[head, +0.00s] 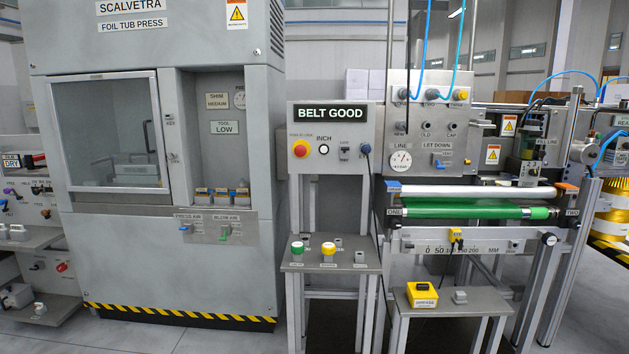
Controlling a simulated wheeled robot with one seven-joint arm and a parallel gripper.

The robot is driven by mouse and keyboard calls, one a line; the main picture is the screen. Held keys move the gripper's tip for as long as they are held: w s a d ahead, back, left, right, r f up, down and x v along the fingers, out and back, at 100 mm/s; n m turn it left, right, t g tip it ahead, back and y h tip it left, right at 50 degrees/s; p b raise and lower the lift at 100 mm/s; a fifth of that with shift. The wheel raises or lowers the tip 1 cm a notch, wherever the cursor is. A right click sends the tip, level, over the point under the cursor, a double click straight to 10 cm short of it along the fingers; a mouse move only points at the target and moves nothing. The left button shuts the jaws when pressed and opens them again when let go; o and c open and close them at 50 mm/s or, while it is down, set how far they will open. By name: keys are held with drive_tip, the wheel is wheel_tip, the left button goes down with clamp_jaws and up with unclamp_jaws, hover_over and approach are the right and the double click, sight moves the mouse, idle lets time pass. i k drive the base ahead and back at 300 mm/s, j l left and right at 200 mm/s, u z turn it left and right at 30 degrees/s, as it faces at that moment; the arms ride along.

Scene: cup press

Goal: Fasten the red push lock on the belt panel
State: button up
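The belt panel (334,170) is a grey box under a black sign reading "BELT GOOD", in the middle of the head view. The red push lock (301,148) is a round red button on a yellow base at the panel's left side, with a small label above it. Whether it is pressed in or out cannot be told at this size. My gripper is not in view.
A low shelf (330,268) with green and yellow knobs juts out below. The grey tub press (165,250) stands to the left.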

sight(300, 151)
drive_tip(key=i+u, duration=0.2)
drive_tip(key=i, duration=0.25)
drive_tip(key=i+l+u, duration=0.15)
drive_tip(key=i, duration=0.3)
drive_tip(key=i+l+u, duration=0.2)
drive_tip(key=i, duration=0.25)
